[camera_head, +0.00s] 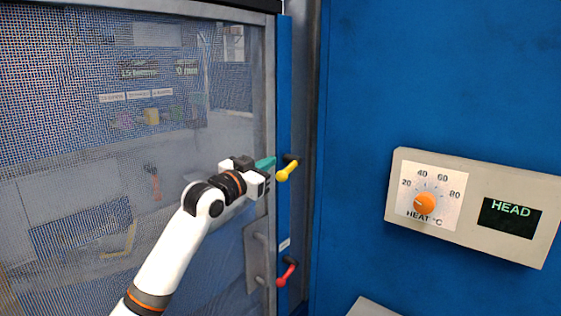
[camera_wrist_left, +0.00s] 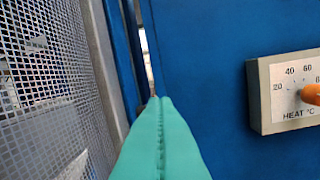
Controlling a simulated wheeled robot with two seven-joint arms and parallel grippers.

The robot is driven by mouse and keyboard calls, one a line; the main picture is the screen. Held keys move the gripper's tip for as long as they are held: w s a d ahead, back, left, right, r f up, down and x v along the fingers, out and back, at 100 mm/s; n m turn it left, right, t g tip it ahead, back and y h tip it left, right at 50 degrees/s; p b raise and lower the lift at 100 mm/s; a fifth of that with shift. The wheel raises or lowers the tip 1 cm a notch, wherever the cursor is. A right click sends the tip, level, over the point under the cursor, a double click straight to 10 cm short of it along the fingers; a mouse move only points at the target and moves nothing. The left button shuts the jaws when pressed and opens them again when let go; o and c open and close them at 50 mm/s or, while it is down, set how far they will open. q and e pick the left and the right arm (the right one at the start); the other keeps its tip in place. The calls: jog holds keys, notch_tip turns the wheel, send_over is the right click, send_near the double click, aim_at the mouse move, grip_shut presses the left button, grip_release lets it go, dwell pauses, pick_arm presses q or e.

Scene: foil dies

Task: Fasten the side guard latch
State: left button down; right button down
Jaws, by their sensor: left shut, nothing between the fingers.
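The side guard (camera_head: 130,90) is a mesh panel in a grey frame at the left of the head view; its mesh also shows in the wrist view (camera_wrist_left: 45,90). A yellow-handled lever (camera_head: 288,171) and, lower, a red-handled lever (camera_head: 287,273) sit on the blue post beside the frame. I cannot tell which one is the guard's latch. My left gripper (camera_head: 267,163) has its teal fingers shut and empty, just left of the yellow lever; contact cannot be told. The shut fingers fill the lower middle of the wrist view (camera_wrist_left: 160,115), where neither lever shows. My right gripper is out of view.
A blue wall (camera_head: 430,80) fills the right side. A beige control box (camera_head: 470,205) with an orange heat dial (camera_head: 425,203) and a display reading HEAD juts from it. A grey plate (camera_head: 258,252) is on the guard's frame near the red lever.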

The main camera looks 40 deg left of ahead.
aim_at(281, 176)
pick_arm(q)
jog(key=w+f+p, duration=0.1)
jog(key=w, duration=0.1)
jog(key=w+f+p, duration=0.1)
jog(key=w, duration=0.1)
jog(key=w+f+p, duration=0.1)
jog(key=w+p, duration=0.1)
jog(key=shift+w+a, duration=0.25)
jog(key=shift+f, duration=0.1)
jog(key=shift+w, duration=0.1)
